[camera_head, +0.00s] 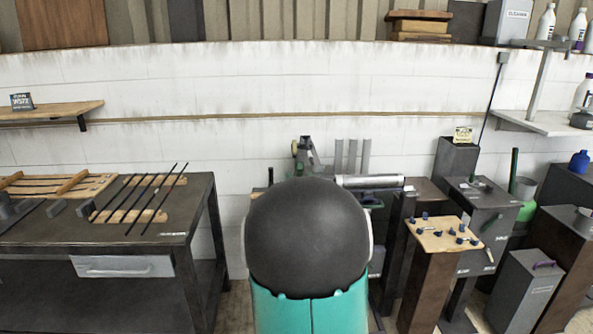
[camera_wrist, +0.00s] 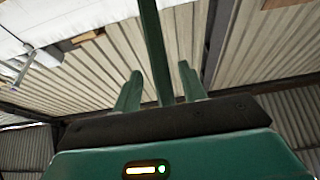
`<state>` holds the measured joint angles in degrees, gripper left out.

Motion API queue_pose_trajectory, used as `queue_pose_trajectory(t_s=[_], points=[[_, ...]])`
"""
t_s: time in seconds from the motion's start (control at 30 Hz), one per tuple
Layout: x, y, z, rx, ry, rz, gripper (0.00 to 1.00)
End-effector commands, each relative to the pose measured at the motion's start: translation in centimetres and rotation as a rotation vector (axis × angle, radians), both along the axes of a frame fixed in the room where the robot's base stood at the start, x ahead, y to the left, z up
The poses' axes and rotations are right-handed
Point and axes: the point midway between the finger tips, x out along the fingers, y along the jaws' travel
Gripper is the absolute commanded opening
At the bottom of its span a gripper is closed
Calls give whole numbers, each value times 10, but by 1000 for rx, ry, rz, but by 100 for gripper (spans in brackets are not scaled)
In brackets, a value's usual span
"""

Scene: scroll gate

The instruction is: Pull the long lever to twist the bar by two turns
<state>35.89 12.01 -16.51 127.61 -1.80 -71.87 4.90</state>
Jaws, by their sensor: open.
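In the wrist view my gripper (camera_wrist: 160,92) is open, with two short green fingers apart. A long dark green rod (camera_wrist: 151,40), which looks like the lever, runs between the fingers from the top edge down to the palm. I see gaps between it and both fingers; I cannot tell whether it touches the palm. In the head view a horizontal silver cylinder (camera_head: 372,181), perhaps the bar, shows to the right of my black and teal arm. My arm hides its left part, my gripper and the lever there.
A dark workbench (camera_head: 30,229) with thin black rods (camera_head: 141,201) stands at left. At right are a wooden-topped pedestal (camera_head: 428,236) with small blue pieces, grey boxes (camera_head: 527,288) and a wall shelf (camera_head: 538,121). The white wall closes off the back.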

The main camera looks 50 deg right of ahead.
Motion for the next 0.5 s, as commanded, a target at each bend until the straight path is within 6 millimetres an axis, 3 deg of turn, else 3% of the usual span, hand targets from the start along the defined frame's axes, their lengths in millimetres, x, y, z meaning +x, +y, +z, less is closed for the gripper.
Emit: queue_pose_trajectory(t_s=[0.2,0.5], points=[[23,-24,12,1,-1,0,42],[31,-30,17,2,0,2,42]])
